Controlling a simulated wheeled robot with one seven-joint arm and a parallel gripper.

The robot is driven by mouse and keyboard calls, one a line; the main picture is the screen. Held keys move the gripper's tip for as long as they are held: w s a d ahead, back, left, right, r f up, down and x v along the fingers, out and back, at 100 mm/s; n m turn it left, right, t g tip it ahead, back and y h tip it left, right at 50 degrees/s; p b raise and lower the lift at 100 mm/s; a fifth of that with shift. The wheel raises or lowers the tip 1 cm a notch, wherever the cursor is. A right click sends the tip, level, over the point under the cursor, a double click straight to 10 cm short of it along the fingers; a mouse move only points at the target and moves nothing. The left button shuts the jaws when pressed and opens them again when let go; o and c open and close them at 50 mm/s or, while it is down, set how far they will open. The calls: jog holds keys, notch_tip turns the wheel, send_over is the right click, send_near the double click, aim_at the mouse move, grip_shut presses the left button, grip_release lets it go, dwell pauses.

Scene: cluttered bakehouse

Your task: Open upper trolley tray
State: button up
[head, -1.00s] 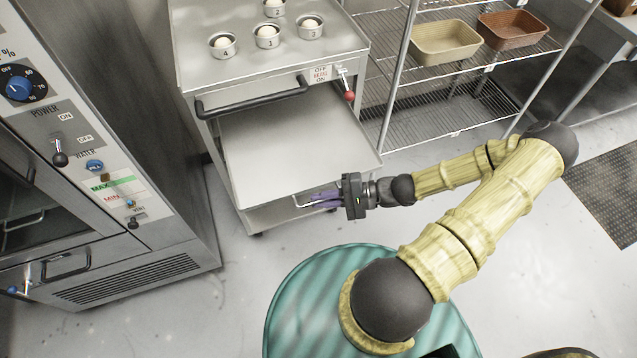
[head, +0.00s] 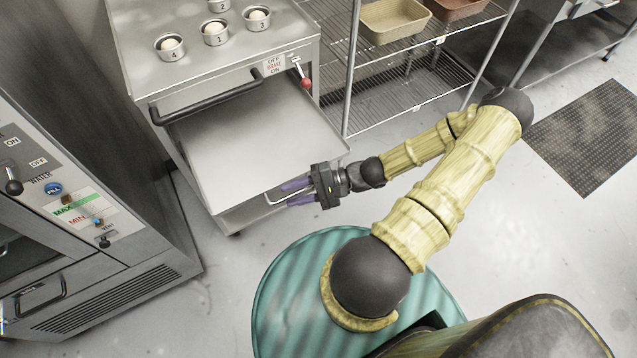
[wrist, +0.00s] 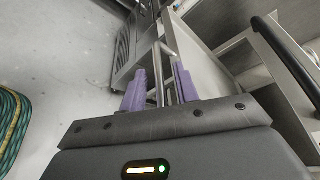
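The upper trolley tray (head: 250,140) is a flat, empty metal sheet, slid well out from the trolley (head: 215,75) below its top. A thin wire handle (head: 272,202) runs along its front edge. My gripper (head: 292,192) is at the right part of this handle, level with the tray front. In the wrist view its two purple fingers (wrist: 160,88) stand apart, with thin metal handle wire (wrist: 159,70) in the gap between them. The pale tray surface (wrist: 198,62) lies just beyond. Exact contact between fingers and wire cannot be told.
Numbered cups with dough balls (head: 215,33) stand on the trolley top. A dark push bar (head: 205,103) and a red-knobbed brake lever (head: 305,82) are on its front. A control-panel oven (head: 90,260) stands left, a wire rack (head: 420,80) right. Floor in front is clear.

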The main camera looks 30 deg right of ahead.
jog(key=shift+d, duration=0.15)
jog(key=b+v, duration=0.1)
jog(key=v, duration=1.6)
jog(key=shift+f, duration=0.1)
jog(key=w+a+r+n+g+h+p, duration=0.1)
jog(key=w+a+r+n+h+p, duration=0.1)
jog(key=a+r+n+h+p, duration=0.2)
jog(key=w+a+r+n+g+h+p, duration=0.1)
jog(key=a+r+n+h, duration=0.5)
jog(key=r, duration=1.1)
jog(key=w+a+h+p, duration=0.1)
jog(key=a+h+p, duration=0.1)
jog(key=a+h, duration=0.2)
jog(key=shift+w+a+r+g+p, duration=0.3)
jog(key=shift+w+a+r+p, duration=0.1)
jog(key=shift+a, duration=1.25)
